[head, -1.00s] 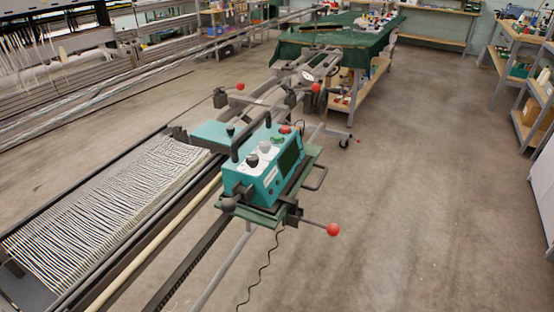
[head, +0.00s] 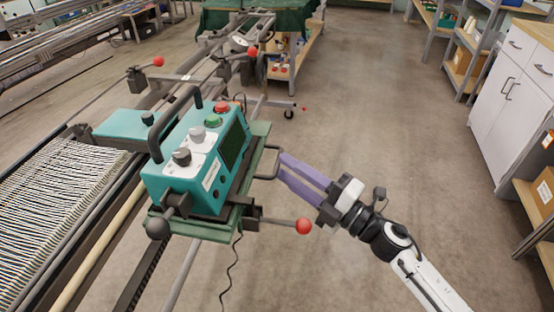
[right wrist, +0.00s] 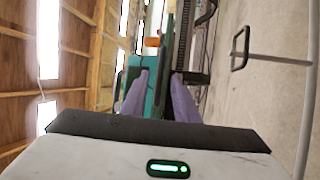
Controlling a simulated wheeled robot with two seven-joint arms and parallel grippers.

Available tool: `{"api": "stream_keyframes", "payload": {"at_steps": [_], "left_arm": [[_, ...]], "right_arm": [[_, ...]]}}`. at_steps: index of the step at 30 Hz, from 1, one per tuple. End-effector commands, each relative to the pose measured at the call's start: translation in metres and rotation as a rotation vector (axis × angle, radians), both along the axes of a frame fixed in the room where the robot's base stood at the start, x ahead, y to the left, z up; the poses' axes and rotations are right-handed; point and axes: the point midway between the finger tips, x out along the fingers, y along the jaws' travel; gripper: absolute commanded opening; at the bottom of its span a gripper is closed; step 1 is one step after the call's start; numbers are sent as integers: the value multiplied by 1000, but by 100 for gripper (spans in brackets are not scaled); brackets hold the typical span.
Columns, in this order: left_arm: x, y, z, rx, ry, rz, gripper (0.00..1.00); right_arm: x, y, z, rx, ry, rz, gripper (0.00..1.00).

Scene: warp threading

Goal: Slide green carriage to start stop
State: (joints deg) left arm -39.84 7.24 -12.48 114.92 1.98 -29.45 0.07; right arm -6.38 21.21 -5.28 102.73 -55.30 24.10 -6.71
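The green carriage (head: 195,165) sits on the long rail, a teal control box with knobs and a dark screen on a green base plate. A dark loop handle (head: 268,163) stands out from its right side. My right gripper (head: 281,163) points at this handle with its two purple fingers apart, their tips close to it; I cannot tell whether they touch. In the right wrist view, green and teal parts (right wrist: 154,92) show between and beyond the open fingers (right wrist: 160,73). I cannot make out which part is the start stop. My left gripper is not in view.
A red-knobbed lever (head: 303,226) juts from the carriage's near right side. Other red-knobbed levers (head: 252,52) stand farther along the rail. White warp threads (head: 50,195) lie on the left. White cabinets (head: 510,95) and shelves line the right; the floor between is clear.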

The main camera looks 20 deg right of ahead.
Motion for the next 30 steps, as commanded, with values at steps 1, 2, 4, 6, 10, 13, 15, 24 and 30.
{"api": "stream_keyframes", "payload": {"at_steps": [1,2,4,6,10,13,15,24,30], "left_arm": [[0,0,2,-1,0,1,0],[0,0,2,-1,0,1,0],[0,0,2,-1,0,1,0],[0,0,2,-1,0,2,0],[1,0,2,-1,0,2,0],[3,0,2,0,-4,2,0],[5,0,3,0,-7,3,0],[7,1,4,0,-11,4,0],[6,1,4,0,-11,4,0]], "right_arm": [[8,5,4,1,-3,0,28],[12,8,4,0,-2,0,28],[19,12,5,1,-1,-1,28],[25,16,5,1,1,-1,28],[29,19,6,2,1,-1,28],[30,20,6,2,1,-1,28],[30,20,5,2,1,-1,28],[30,20,5,1,2,-2,0],[30,20,5,1,2,-2,0]]}}
